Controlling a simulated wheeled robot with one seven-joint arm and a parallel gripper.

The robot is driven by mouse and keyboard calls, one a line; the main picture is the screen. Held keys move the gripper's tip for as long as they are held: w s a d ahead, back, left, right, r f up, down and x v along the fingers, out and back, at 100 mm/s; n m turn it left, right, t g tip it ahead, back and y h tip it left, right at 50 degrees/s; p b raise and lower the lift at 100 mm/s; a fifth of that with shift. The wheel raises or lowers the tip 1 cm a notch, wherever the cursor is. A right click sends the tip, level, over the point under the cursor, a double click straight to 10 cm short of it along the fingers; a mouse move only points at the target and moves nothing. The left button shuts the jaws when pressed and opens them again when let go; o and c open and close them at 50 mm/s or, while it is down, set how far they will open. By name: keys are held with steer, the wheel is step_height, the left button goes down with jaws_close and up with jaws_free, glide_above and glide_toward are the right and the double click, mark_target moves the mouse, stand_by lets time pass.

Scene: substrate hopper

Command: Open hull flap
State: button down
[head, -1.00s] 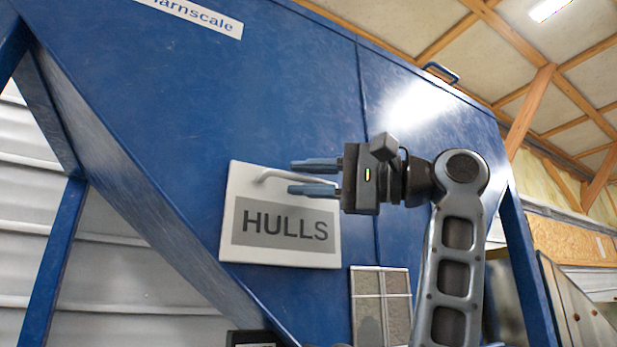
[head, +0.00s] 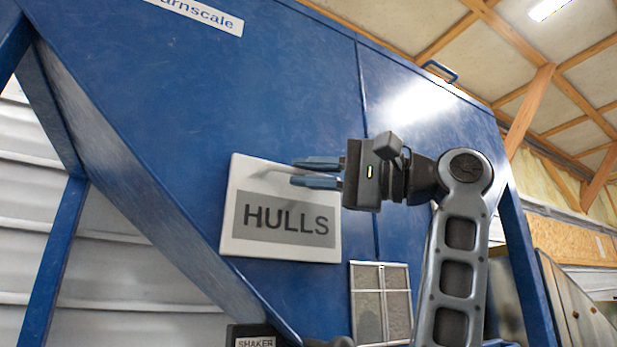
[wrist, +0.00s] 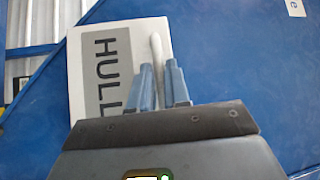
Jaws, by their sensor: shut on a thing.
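The hull flap is a white panel with a grey band lettered HULLS (head: 240,235), on the sloping blue hopper (head: 290,90). It looks flat against the hopper wall. My gripper (head: 295,172) reaches in from the right at the flap's upper right part. Its two blue fingers are shut on the flap's pale bar handle. In the wrist view the flap (wrist: 76,75) appears turned on its side, and the handle (wrist: 157,55) runs between the fingertips of my gripper (wrist: 160,70). The fingers hide part of the handle.
A small framed window (head: 380,300) sits low on the hopper, below and right of the flap. A dark box labelled SHAKER (head: 255,342) is at the bottom edge. A blue grab handle (head: 441,71) is on the hopper's top edge. Blue support legs stand at left and right.

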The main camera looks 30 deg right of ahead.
steer(key=s+f+n+y+b, duration=0.4)
steer(key=s+f+n+b, duration=0.1)
steer(key=b, duration=0.5)
steer(key=shift+s+f+n, duration=0.35)
steer(key=shift+f+n, duration=0.15)
steer(key=shift+n, duration=0.1)
steer(key=c, duration=1.2)
jaws_free()
steer(key=shift+o, duration=0.2)
steer(key=b+v, duration=0.1)
steer(key=v, duration=0.7)
steer(key=shift+f+b, duration=0.2)
steer(key=shift+b, duration=0.1)
steer(key=shift+w+a, duration=0.1)
steer(key=shift+w, duration=0.05)
